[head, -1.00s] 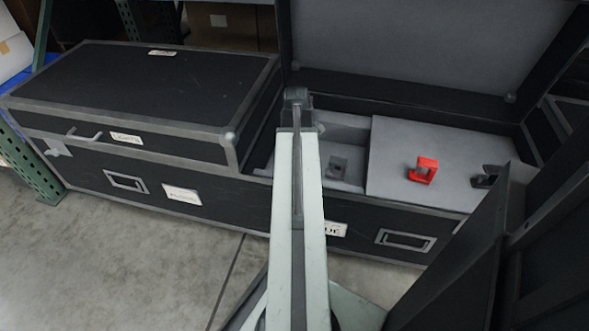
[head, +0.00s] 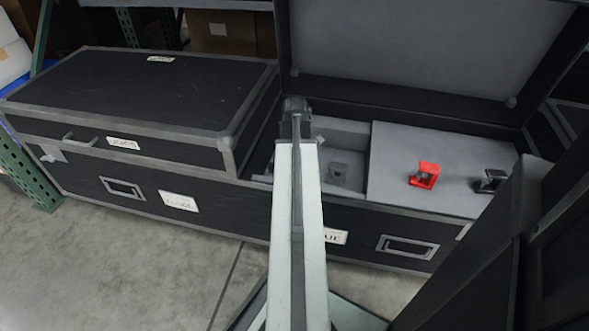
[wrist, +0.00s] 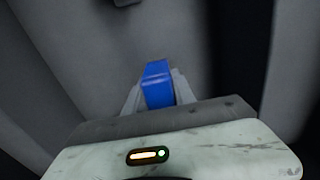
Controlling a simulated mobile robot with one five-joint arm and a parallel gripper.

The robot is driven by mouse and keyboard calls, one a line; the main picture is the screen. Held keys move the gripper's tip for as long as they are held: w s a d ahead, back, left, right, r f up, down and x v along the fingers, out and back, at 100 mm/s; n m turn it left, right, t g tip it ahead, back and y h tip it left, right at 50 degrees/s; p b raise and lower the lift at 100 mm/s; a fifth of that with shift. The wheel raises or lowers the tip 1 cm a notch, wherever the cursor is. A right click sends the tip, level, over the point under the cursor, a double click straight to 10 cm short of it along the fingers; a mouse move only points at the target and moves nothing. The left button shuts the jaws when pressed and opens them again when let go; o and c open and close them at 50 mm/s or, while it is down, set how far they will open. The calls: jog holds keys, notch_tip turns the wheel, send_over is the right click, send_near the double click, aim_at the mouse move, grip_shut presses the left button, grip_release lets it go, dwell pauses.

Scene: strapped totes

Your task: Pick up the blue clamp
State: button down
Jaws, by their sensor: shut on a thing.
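The blue clamp (wrist: 157,84) shows in the wrist view, between the two grey fingers of my gripper (wrist: 157,98). My gripper is shut on it. Grey case lining shows around the clamp in that view; I cannot tell whether the clamp touches it. In the head view my arm reaches into the open case, and its end (head: 296,112) hides the clamp and most of the fingers.
The open black case (head: 390,242) has a grey lining and a raised lid behind. A red clamp (head: 424,175) and a black clamp (head: 491,181) sit on its right panel. A closed case (head: 140,90) stands left.

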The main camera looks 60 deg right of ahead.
notch_tip(320, 180, up, 10)
jog(key=p, duration=0.9)
jog(key=shift+r+p, duration=0.1)
jog(key=shift+p, duration=0.25)
